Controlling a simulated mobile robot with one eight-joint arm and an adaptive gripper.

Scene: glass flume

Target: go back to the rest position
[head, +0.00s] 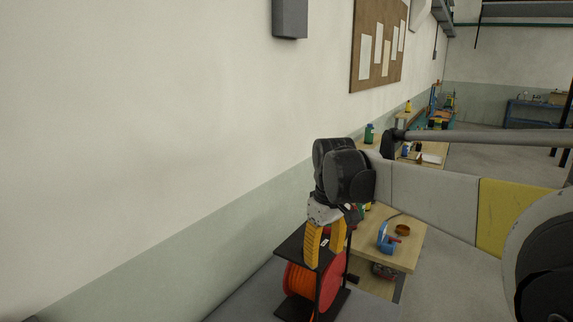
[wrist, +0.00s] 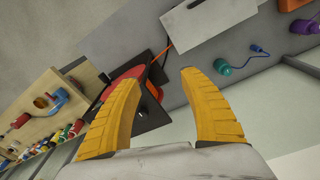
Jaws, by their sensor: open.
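My gripper (head: 325,262) has two yellow fingers and hangs pointing down in the head view. The reel, partly hidden, also shows beyond the fingers in the wrist view (wrist: 126,84). I cannot tell how large the gap between fingers and stand is.
Grey and yellow panels (head: 506,212) run to the right. The pale wall (head: 130,130) fills the left. A teal item (wrist: 222,67) lies on the grey surface.

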